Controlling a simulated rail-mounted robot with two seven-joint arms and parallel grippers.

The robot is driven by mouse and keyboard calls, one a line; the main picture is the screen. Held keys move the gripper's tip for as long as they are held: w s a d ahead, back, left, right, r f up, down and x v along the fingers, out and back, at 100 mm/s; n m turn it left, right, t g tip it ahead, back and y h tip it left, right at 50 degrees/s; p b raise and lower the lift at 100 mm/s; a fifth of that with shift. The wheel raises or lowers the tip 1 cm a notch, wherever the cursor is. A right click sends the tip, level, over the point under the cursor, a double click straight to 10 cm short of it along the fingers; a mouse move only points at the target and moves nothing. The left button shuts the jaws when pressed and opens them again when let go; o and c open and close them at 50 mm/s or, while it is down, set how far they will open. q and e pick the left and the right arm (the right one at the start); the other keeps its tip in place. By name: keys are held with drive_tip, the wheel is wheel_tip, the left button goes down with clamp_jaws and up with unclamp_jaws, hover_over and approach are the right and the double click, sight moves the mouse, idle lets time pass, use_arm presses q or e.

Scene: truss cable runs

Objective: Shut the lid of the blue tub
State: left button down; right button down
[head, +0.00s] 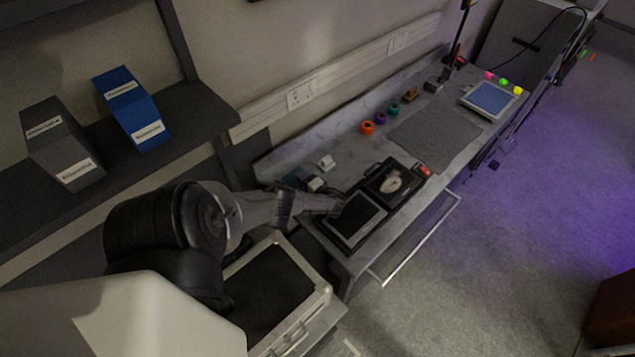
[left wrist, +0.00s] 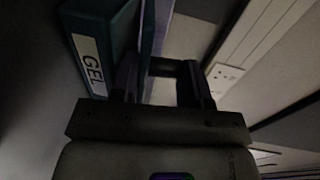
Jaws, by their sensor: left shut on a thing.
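The blue tub (head: 297,178) is a small dark blue box on the near end of the workbench, partly hidden by my left arm. In the left wrist view a teal-blue box with a white GEL label (left wrist: 88,62) stands close on the left, apparently the same tub. My left gripper (head: 334,204) is beside the tub in the head view. Its fingers (left wrist: 165,78) are shut on a thin blue panel (left wrist: 160,35), which looks like the tub's lid, standing open beside the body. The exact contact is dark and hard to make out. My right gripper is not in view.
A black-framed tray (head: 355,220) and a dark case with a pale item (head: 390,184) lie just right of my gripper. A white block (head: 326,162) sits behind. Grey and blue bins stand on a shelf (head: 190,142) at left. The grey mat (head: 434,133) is clear.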

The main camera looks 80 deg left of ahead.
use_arm(q)
drive_tip(key=shift+y, duration=0.3)
drive_tip(key=c, duration=0.8)
unclamp_jaws()
drive_tip(key=shift+s+a, duration=0.1)
drive_tip(key=shift+o, duration=0.2)
